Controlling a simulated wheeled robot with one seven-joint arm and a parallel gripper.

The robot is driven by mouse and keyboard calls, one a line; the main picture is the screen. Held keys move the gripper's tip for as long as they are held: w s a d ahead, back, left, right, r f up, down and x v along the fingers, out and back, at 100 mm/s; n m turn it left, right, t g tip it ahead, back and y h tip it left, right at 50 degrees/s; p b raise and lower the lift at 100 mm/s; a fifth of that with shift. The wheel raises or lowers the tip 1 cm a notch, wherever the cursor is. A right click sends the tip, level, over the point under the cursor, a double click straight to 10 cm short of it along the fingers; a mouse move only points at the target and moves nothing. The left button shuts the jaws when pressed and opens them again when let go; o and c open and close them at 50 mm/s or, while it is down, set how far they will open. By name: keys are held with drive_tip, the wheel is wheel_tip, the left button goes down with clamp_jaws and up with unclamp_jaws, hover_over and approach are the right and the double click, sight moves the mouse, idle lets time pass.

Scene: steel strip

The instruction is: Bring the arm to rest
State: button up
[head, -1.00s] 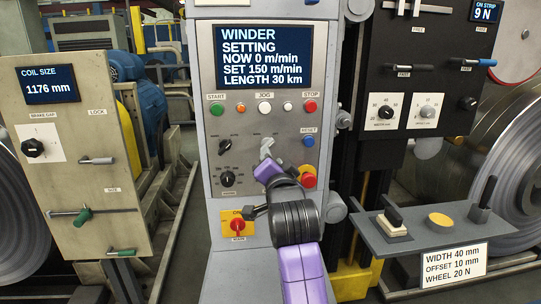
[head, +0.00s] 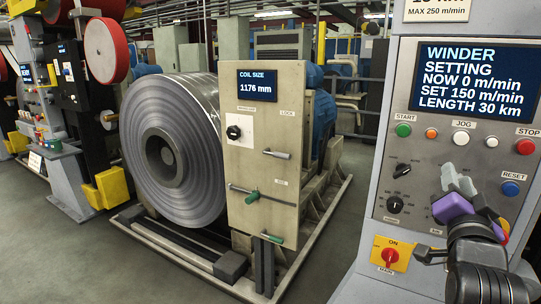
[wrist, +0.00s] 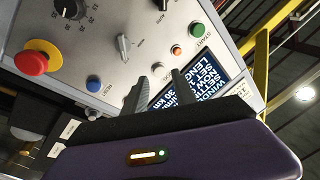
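My gripper (head: 457,180) is at the right of the head view, in front of the grey winder panel (head: 480,125), with my purple and black wrist behind it. In the wrist view my gripper (wrist: 161,82) has its two grey fingers apart with nothing between them. The fingers overlap the winder screen (wrist: 193,90) in that view; whether they touch the panel cannot be told. A grey lever switch (wrist: 123,46) stands free of the fingers. The winder screen (head: 476,78) reads SETTING, NOW 0 m/min, SET 150 m/min, LENGTH 30 km.
The panel carries a red stop button (head: 525,147), a blue reset button (head: 511,188) and a red-yellow main switch (head: 390,255). A beige cabinet (head: 265,130) reading 1176 mm stands beside a large steel coil (head: 150,110). Grey floor (head: 60,255) is clear at lower left.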

drive_tip(key=s+a+f+n+t+y+p, duration=0.2)
drive_tip(key=s+a+f+n+y, duration=0.2)
drive_tip(key=s+a+f+n, duration=0.25)
drive_tip(key=s+a+f+n+t+y+p, duration=0.1)
drive_tip(key=s+a+f+n+y+p, duration=0.25)
drive_tip(key=s+a+n, duration=0.45)
drive_tip(key=s+a+f+g+y+p, duration=0.1)
drive_tip(key=s+a+f+g, duration=0.1)
drive_tip(key=s, duration=0.7)
drive_tip(key=s+a+f+m+g+p, duration=0.1)
drive_tip(key=s+a+f+g+p, duration=0.1)
drive_tip(key=s, duration=0.8)
drive_tip(key=s+a+f+g+y+p, duration=0.1)
drive_tip(key=s+f, duration=0.3)
drive_tip(key=s, duration=0.5)
drive_tip(key=shift+s+a+f+m+g+y+p, duration=0.15)
drive_tip(key=shift+s+a+m+g+y+p, duration=0.25)
drive_tip(key=shift+a+g+p, duration=0.15)
